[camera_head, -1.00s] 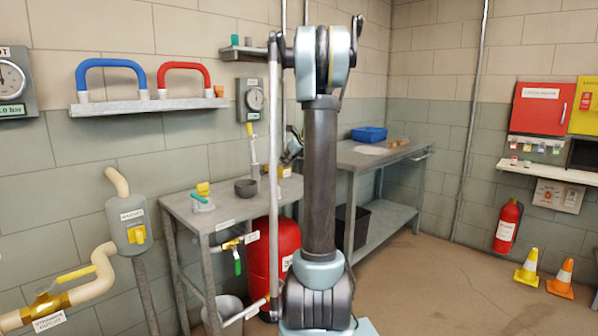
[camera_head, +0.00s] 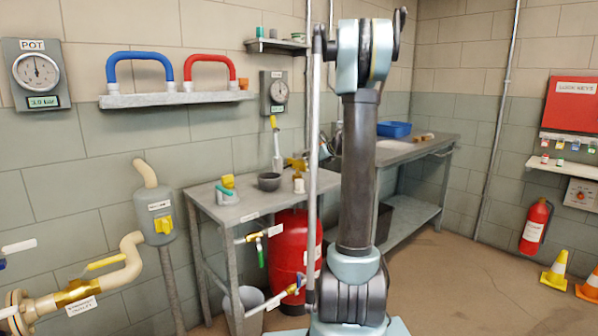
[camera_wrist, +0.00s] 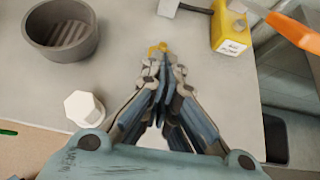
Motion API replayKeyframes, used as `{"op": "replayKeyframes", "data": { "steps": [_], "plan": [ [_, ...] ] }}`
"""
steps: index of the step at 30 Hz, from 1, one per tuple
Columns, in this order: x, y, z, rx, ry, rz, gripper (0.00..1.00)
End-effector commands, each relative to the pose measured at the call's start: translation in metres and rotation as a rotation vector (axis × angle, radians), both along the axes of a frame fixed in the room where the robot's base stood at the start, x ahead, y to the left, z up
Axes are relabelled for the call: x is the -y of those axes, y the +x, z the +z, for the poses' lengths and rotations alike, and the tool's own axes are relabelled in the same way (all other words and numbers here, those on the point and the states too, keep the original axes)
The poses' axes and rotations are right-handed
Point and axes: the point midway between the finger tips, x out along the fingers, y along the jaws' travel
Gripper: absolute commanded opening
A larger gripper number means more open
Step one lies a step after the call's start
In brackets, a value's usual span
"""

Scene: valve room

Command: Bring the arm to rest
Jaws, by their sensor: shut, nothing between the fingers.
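My arm stands upright in the middle of the head view, folded over at the top. My gripper (camera_wrist: 158,50) shows in the wrist view with its fingertips together and nothing between them. It is above a grey bench top (camera_wrist: 190,25), between a dark grey bowl (camera_wrist: 62,33) on the left and a yellow labelled block (camera_wrist: 230,32) on the right. A white hexagonal piece (camera_wrist: 85,107) is left of the fingers. In the head view my gripper is mostly hidden behind my arm.
In the head view the bench (camera_head: 240,208) also carries the bowl (camera_head: 269,181) and a yellow-topped bottle (camera_head: 277,148). A red tank (camera_head: 290,250) stands below. A second table (camera_head: 400,150) with a blue tray (camera_head: 394,129) is behind my arm. Floor at right is open before the cones (camera_head: 555,270).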

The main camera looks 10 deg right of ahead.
Motion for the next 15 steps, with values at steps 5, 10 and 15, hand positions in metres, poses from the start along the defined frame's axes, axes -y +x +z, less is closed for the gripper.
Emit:
{"op": "replayKeyframes", "data": {
  "steps": [5,10,15],
  "plan": [
    [-0.016,-0.035,0.003,0.027,-0.125,0.106,0.0],
    [-0.036,-0.089,0.002,0.074,-0.324,0.284,0.0],
    [-0.052,-0.143,-0.003,0.118,-0.513,0.474,0.0]
  ]
}}
